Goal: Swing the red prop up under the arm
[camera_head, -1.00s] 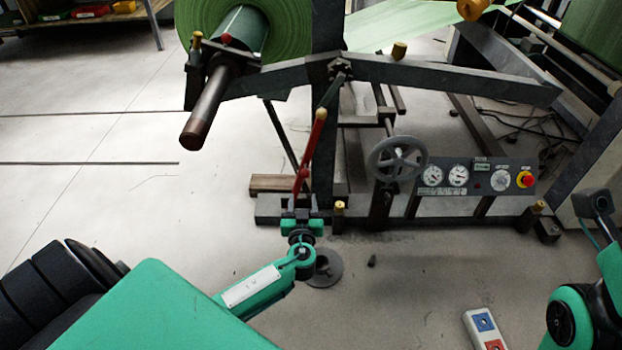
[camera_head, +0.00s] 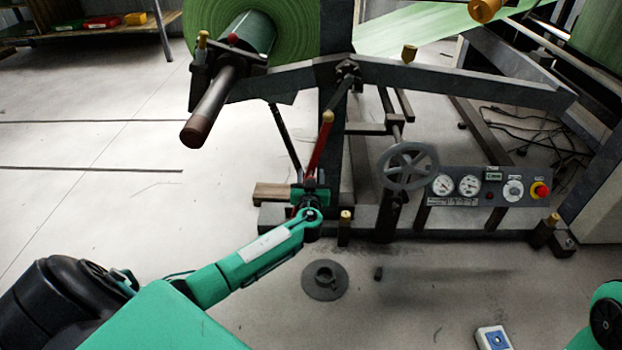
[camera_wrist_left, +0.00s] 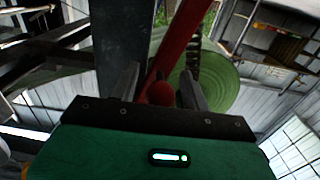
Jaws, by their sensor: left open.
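The red prop (camera_head: 319,146) hangs slanted beside the dark post of the stand in the head view, with a yellow knob at its upper end. It crosses the upper middle of the left wrist view (camera_wrist_left: 183,38). My left gripper (camera_head: 311,184) is at the prop's lower part. The grey arm (camera_head: 290,80) above carries the green roll (camera_head: 300,30). My right gripper is out of view.
A grey handwheel (camera_head: 408,166) and a gauge panel (camera_head: 487,187) with a red button stand right of the prop. A round grey disc (camera_head: 325,280) lies on the floor in front. The floor at left is mostly clear.

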